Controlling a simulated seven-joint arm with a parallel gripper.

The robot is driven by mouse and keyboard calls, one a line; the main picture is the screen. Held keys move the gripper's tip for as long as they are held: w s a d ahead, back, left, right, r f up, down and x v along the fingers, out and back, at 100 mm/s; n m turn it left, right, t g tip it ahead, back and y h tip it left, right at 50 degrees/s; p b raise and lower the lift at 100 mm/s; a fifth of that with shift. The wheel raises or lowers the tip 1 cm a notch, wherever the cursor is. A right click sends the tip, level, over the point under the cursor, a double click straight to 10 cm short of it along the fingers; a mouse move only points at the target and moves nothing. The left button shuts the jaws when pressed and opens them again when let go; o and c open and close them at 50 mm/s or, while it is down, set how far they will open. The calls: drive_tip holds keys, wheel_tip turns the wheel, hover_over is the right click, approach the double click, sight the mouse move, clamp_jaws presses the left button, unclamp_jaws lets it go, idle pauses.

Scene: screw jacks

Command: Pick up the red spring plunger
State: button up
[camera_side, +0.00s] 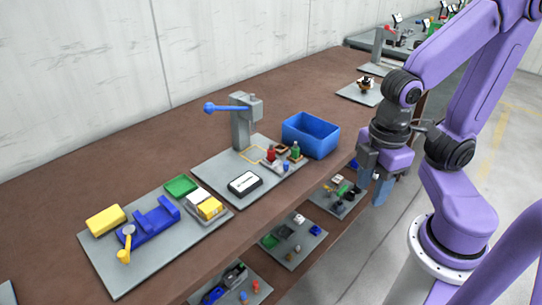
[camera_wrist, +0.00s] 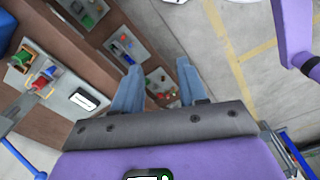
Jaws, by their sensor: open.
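The red spring plunger (camera_side: 271,153) looks like the small upright red piece on the grey plate (camera_side: 214,172) in the side view, left of a green one (camera_side: 295,151). It also shows in the wrist view (camera_wrist: 40,82), small, at the left. My gripper (camera_side: 377,190) is to the right of the bench edge, well apart from the plunger. In the wrist view its two blue-grey fingers (camera_wrist: 157,85) are spread with nothing between them. The plunger's lower part is hard to make out.
A blue bin (camera_side: 311,135) stands just right of the plunger. A grey post with a blue lever (camera_side: 240,118) rises behind it. A black-and-white device (camera_side: 245,183) lies in front. Left is a plate with a blue vise (camera_side: 153,220). A lower shelf holds more plates.

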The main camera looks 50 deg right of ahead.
drive_tip(key=w+a+f+n+t+h, duration=0.25)
drive_tip(key=w+n+h, duration=0.4)
drive_tip(key=w, duration=1.15)
drive_tip(key=n+t+h, duration=0.2)
drive_tip(key=n+h, duration=0.1)
drive_tip(key=h, duration=0.3)
approach(270, 146)
drive_tip(key=x, duration=1)
drive_tip(key=shift+d+f, duration=0.15)
drive_tip(key=shift+d, duration=0.15)
clamp_jaws()
